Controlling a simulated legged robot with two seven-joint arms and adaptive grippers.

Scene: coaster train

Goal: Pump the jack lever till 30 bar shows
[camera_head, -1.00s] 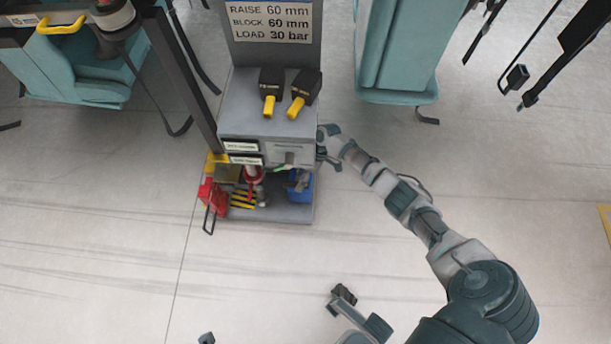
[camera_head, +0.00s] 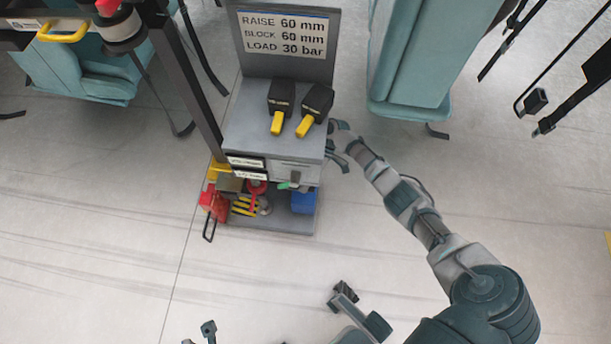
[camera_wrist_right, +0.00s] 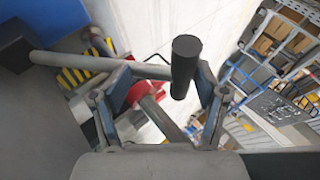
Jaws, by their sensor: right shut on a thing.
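My right gripper (camera_head: 340,152) is beside the right side of the grey cart. In the right wrist view its fingers (camera_wrist_right: 166,95) are closed in around a black handle grip (camera_wrist_right: 185,65) at the end of a pale grey rod (camera_wrist_right: 95,66), which looks like the jack lever. The rod runs left to a dark block. A red part, possibly of the jack, shows behind the fingers (camera_wrist_right: 148,98). No pressure reading can be read. Dark jointed parts at the bottom of the head view may belong to my left gripper; its state is unclear.
The grey cart (camera_head: 245,125) carries a sign (camera_head: 284,35) reading raise 60 mm, block 60 mm, load 30 bar. Two black and yellow tools (camera_head: 281,100) lie on top. A red item (camera_head: 214,203) and blue bin (camera_head: 303,201) are below.

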